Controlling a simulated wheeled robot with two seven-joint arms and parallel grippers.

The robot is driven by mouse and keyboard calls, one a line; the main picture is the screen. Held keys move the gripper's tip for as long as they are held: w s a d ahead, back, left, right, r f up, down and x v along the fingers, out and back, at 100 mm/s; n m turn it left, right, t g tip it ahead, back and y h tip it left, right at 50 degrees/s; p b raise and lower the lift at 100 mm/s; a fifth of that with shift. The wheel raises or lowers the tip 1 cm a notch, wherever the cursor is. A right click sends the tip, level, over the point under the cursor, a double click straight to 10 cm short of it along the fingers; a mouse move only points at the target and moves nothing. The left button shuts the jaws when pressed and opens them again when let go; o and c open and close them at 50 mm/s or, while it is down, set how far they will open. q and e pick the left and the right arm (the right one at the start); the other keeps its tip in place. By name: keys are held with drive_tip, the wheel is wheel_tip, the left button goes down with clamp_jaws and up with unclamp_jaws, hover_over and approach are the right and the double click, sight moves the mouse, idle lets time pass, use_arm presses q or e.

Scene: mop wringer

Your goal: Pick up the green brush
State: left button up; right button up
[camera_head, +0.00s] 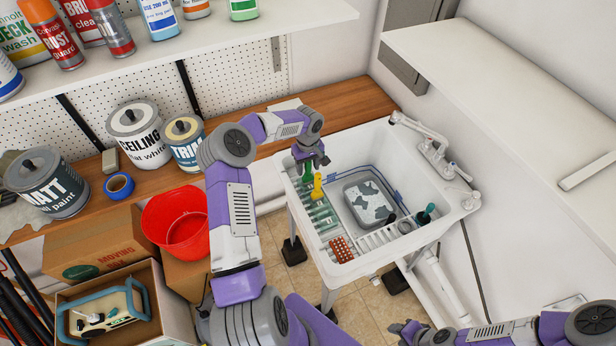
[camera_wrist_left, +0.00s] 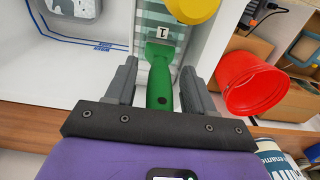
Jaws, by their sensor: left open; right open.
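The green brush (camera_wrist_left: 160,78) sits at the side of the white sink, over a rack with pale green slats. Its handle points back towards my left gripper (camera_wrist_left: 160,90) and lies between the two open fingers, with a gap on each side. A tag marked 1 is on its far part. In the head view the green brush (camera_head: 307,167) shows only as a small piece below my left gripper (camera_head: 313,160). My right gripper (camera_head: 408,330) is at the bottom right, away from the sink, and appears empty.
A yellow-topped tool (camera_head: 318,187) stands close to the green brush. The white sink (camera_head: 440,205) holds a grey tub (camera_head: 368,203) and a red sponge-like block (camera_head: 341,249). Paint cans and a red bucket (camera_head: 187,222) are to the left.

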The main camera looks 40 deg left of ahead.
use_arm(q)
clamp_jaws()
idle(0.3)
wheel_tip(320, 180, up, 9)
drive_tip(key=p, duration=0.4)
drive_tip(key=shift+r, duration=0.55)
drive_tip(key=c, duration=0.6)
unclamp_jaws()
clamp_jaws()
drive_tip(key=shift+f, duration=0.1)
